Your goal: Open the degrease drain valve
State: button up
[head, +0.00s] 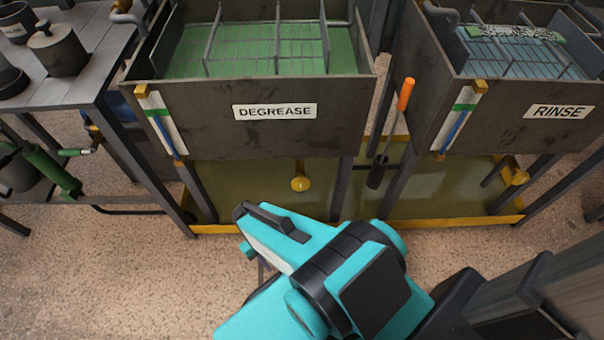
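The degrease tank (185,110) stands at the top middle with a white "DEGREASE" label (274,112) on its front. It holds green liquid with a wire rack in it. Below its front wall is a yellow drain valve handle (300,183) on a short stem; whether it is open or shut is not clear. My teal and black arm reaches up from the bottom, and its end, with my gripper (247,212), is in front of and below the valve, left of it in the picture. The gripper appears apart from the handle. Its fingers are not clearly visible.
The rinse tank (510,118) stands at right with its own yellow valve (519,177). An orange-handled brush (405,95) hangs between the tanks. A yellow-edged drip tray (430,222) lies beneath them. A grey bench (85,85) with pots stands at left. The floor in front is clear.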

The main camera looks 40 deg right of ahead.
aim_at(300, 184)
jog(key=z, duration=0.05)
jog(key=k, duration=2.3)
jog(key=u, duration=0.6)
jog(key=i, duration=1)
jog(key=u, duration=0.05)
